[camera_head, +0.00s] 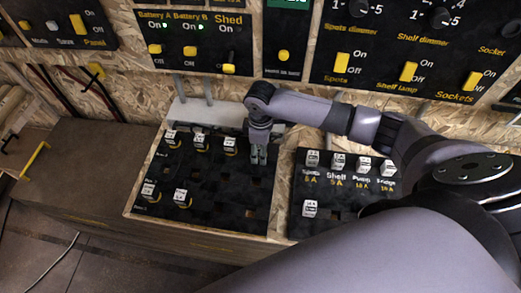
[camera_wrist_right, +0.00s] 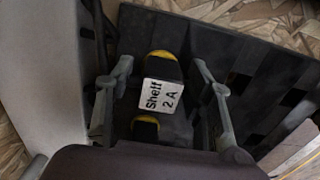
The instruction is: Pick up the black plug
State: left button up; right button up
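No plug is clearly marked out as the black plug. In the right wrist view, a plug with a white label reading "Shelf 2 A" (camera_wrist_right: 161,95) shows between the two fingers of my right gripper (camera_wrist_right: 161,68). Its parts beside the label are black and yellow. The fingers are apart, with a gap on each side of the label. In the head view, my right gripper (camera_head: 258,157) points down over the left black board (camera_head: 215,185), just right of a white-topped plug (camera_head: 229,144). My left gripper is not in view.
More white-topped plugs (camera_head: 180,196) sit on the left board. A second board (camera_head: 335,190) with labelled plugs stands to its right. Switch panels (camera_head: 190,40) line the wall behind. A brown bench top (camera_head: 85,160) is clear at left.

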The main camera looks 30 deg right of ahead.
jog(key=c, duration=1)
jog(key=shift+r, duration=0.1)
